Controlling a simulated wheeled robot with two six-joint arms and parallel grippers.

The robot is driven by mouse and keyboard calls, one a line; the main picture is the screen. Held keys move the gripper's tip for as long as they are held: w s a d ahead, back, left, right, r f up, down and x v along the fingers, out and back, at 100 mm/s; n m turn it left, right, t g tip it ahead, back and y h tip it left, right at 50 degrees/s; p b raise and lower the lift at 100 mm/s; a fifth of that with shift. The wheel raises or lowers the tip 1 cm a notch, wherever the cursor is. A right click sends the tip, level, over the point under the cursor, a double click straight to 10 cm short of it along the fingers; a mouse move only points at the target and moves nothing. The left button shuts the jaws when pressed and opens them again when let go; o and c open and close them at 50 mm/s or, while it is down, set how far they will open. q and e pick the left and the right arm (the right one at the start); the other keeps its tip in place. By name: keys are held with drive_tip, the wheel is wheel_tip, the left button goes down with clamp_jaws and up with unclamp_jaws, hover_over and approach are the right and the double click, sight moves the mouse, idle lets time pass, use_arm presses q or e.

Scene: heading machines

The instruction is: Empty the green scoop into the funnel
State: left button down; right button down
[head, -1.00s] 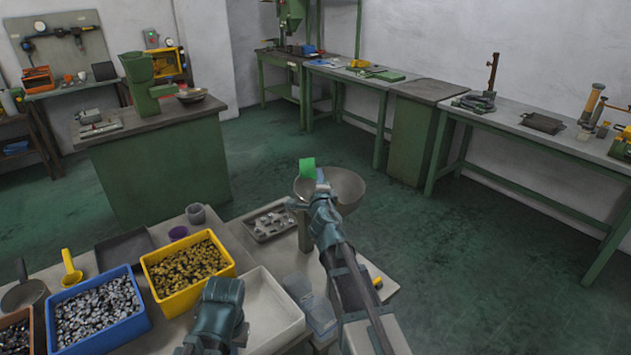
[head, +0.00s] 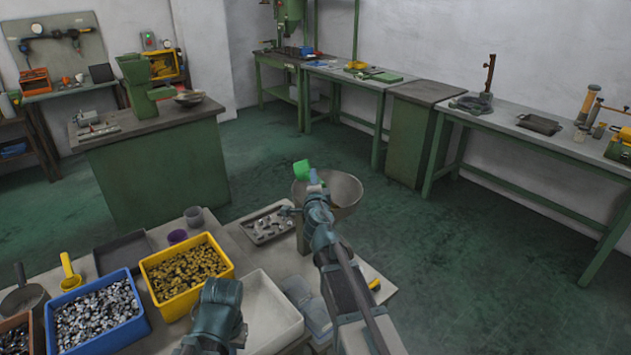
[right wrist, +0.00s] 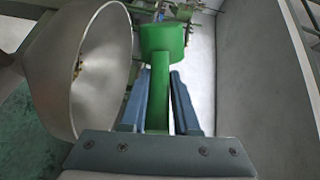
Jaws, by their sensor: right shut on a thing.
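The green scoop (head: 303,170) is held by its handle in my right gripper (head: 314,183). The right wrist view shows the green scoop (right wrist: 163,42) with its handle between the two blue fingers of the right gripper (right wrist: 158,95). The funnel (head: 347,188) is a wide grey metal bowl at the table's far edge. The scoop is tilted at its left rim in the head view. The funnel (right wrist: 105,75) fills the left of the wrist view, with a few small yellowish bits inside. The scoop's inside is hidden. My left gripper (head: 215,312) is low over the table, its fingers hidden.
A yellow bin of brass-coloured parts (head: 228,268), a blue bin of silver parts (head: 140,324) and a white tray (head: 268,283) stand on the table. A small tray of metal parts (head: 250,236) lies left of the funnel. Open floor lies beyond.

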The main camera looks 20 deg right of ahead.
drive_tip(key=shift+w+a+r+n+p, duration=0.1)
drive_tip(key=shift+a+r+n+p, duration=0.2)
drive_tip(key=shift+n, duration=0.4)
drive_tip(key=n, duration=0.2)
drive_tip(key=a+n, duration=0.1)
drive_tip(key=n, duration=0.1)
drive_tip(key=r+n, duration=0.1)
drive_tip(key=n, duration=0.1)
drive_tip(key=shift+w+a+n+h, duration=0.2)
drive_tip(key=shift+a+n+h, duration=0.1)
drive_tip(key=shift+a, duration=0.1)
drive_tip(key=shift+a+f+n, duration=0.1)
drive_tip(key=shift+f+n, duration=0.05)
drive_tip(key=shift+n, duration=0.55)
drive_tip(key=shift+a+n, duration=0.1)
drive_tip(key=shift+n, duration=0.6)
drive_tip(key=shift+w+r+n+p, duration=0.1)
drive_tip(key=shift+r+n+p, duration=0.45)
drive_tip(key=shift+r, duration=0.3)
drive_tip(key=shift+a+r+n+t+p, duration=0.15)
drive_tip(key=shift+r+n+t+p, duration=0.25)
drive_tip(key=shift+n, duration=0.35)
